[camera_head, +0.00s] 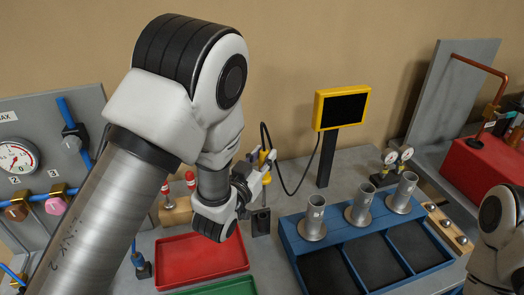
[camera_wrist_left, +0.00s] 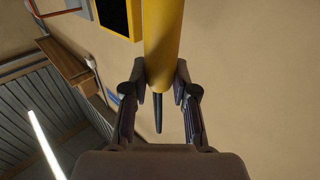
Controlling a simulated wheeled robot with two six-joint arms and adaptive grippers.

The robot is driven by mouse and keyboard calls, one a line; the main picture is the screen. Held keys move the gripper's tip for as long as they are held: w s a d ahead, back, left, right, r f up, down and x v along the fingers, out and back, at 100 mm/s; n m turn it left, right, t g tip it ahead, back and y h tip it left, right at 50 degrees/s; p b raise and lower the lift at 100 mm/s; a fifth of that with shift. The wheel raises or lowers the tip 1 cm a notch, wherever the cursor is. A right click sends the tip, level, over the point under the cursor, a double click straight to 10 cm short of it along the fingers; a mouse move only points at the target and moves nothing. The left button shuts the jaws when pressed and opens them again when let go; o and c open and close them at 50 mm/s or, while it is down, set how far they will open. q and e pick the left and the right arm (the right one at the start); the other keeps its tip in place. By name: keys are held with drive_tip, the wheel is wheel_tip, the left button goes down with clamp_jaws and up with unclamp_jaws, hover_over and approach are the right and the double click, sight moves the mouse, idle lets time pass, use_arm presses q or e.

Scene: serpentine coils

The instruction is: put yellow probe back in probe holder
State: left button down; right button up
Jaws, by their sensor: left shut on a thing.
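My left gripper (camera_head: 262,170) is shut on the yellow probe (camera_head: 264,157), which it holds above the bench. A black cable runs from the probe towards the yellow-framed monitor. In the left wrist view, the probe (camera_wrist_left: 163,40) lies between the fingertips (camera_wrist_left: 160,75), and its thin dark tip reaches back between the fingers. A small dark upright block (camera_head: 261,222), which looks like the probe holder, stands on the bench below the gripper. The gripper partly covers the area above it. My right gripper is out of view; only part of that arm shows at the right edge.
The yellow-framed monitor (camera_head: 341,108) stands on a dark post behind. A blue divided tray (camera_head: 298,240) with metal cylinders is to the right. A red tray (camera_head: 202,272) lies in front, and a wooden block (camera_head: 175,216) with red-topped pieces stands left of the gripper.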

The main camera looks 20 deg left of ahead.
use_arm(q)
drive_tip(key=shift+s+a+f+b, duration=0.1)
drive_tip(key=shift+a+f+b, duration=0.15)
drive_tip(key=shift+f, duration=0.3)
drive_tip(key=shift+s+a+f+b, duration=0.1)
drive_tip(key=shift+a+f+b, duration=0.1)
drive_tip(key=shift+f, duration=0.35)
drive_tip(key=shift+w+f, duration=0.15)
drive_tip(key=shift+f, duration=0.05)
drive_tip(key=shift+w+d, duration=0.1)
drive_tip(key=shift+d, duration=0.3)
drive_tip(key=shift+s+a+b, duration=0.2)
drive_tip(key=shift+a+b, duration=0.1)
drive_tip(key=shift+w+d, duration=0.1)
drive_tip(key=shift+f+b, duration=0.5)
drive_tip(key=shift+d+f+b, duration=0.1)
drive_tip(key=shift+f+b, duration=2.4)
drive_tip(key=shift+f, duration=0.35)
